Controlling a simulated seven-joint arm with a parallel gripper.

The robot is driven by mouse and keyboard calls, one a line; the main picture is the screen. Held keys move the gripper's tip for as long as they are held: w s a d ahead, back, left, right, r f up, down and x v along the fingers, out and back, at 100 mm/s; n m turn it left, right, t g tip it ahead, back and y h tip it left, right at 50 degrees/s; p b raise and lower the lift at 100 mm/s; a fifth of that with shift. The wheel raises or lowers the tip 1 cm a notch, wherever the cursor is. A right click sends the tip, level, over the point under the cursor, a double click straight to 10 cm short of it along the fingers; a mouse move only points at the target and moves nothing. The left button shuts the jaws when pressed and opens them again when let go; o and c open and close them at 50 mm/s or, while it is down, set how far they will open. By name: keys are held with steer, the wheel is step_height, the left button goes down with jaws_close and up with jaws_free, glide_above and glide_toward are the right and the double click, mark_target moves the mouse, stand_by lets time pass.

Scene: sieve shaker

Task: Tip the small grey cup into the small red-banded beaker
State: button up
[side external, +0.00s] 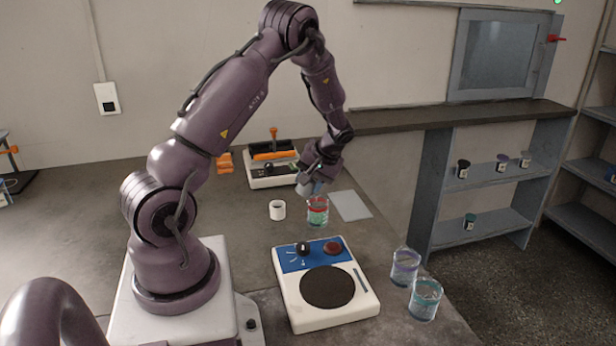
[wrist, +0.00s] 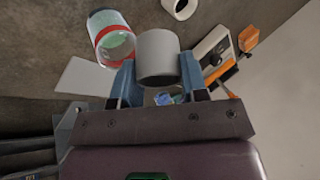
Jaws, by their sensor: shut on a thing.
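My gripper (wrist: 157,76) is shut on the small grey cup (wrist: 157,50), with one blue finger on each side of it. In the side external view my gripper (side external: 317,183) is low over the table, and the grey cup in it is mostly hidden. The cup looks tilted in the side external view; what it holds does not show. The small red-banded beaker (side external: 317,214) stands upright on the table just below the gripper. In the wrist view the beaker (wrist: 113,42) is just left of the cup, with a red band and pale green inside.
A white cup (side external: 277,210) stands left of the beaker, and a pale flat sheet (side external: 350,205) lies right of it. A white-and-blue machine (side external: 325,285) with a dark disc is in front. Two glass beakers (side external: 405,266) (side external: 425,299) stand near the right edge. An orange-handled device (side external: 272,168) is behind.

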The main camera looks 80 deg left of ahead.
steer(key=shift+w+r+m+g, duration=0.1)
steer(key=shift+r+m+g, duration=0.1)
steer(key=shift+g, duration=0.75)
steer(key=shift+w+r+m+g, duration=0.1)
steer(key=shift+m+g, duration=0.1)
steer(key=shift+g, duration=0.75)
steer(key=g, duration=0.3)
steer(key=shift+w+r+m+g+y, duration=0.1)
steer(key=shift+w+m+g+y, duration=0.1)
steer(key=shift+m+g+y, duration=0.15)
steer(key=shift+w+r+m+g+y, duration=0.1)
steer(key=shift+m+g+y, duration=0.15)
steer(key=shift+g, duration=0.45)
steer(key=shift+w+r+m+g+y, duration=0.1)
steer(key=shift+m+g+y, duration=0.1)
steer(key=shift+g, duration=0.45)
steer(key=shift+w+g, duration=0.1)
steer(key=shift+g, duration=0.5)
steer(key=shift+m, duration=0.3)
steer(key=shift+w+g+y, duration=0.1)
steer(key=shift+g+y, duration=0.2)
steer(key=shift+g, duration=0.3)
steer(key=shift+f, duration=0.1)
